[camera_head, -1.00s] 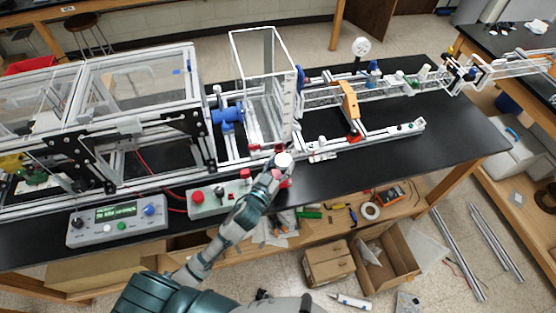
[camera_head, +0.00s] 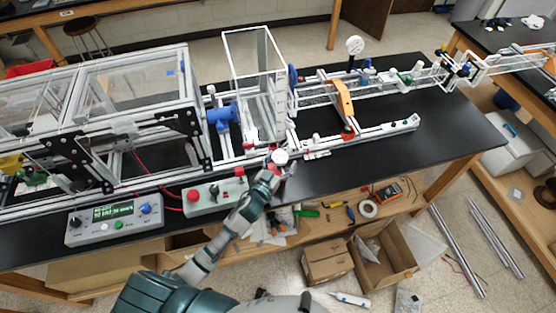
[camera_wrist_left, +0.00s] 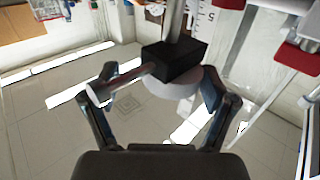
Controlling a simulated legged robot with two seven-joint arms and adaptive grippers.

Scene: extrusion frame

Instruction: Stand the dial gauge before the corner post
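A round white dial gauge (camera_head: 281,157) is at the tip of my left gripper (camera_head: 273,165), at the table's front edge by the clear upright enclosure. In the left wrist view, the white disc of the gauge (camera_wrist_left: 183,88), a black block and a metal rod lie between the fingers of my left gripper (camera_wrist_left: 160,88). The fingers appear closed around this assembly; the exact contact is partly hidden. The front right corner post (camera_head: 285,110) of the enclosure stands just behind the gauge. My right gripper is out of view.
An orange bracket (camera_head: 343,98) and a long rail (camera_head: 372,132) are to the right. Another round white dial (camera_head: 355,45) stands on a stem farther back. Bare black tabletop (camera_head: 445,130) lies right of the rail.

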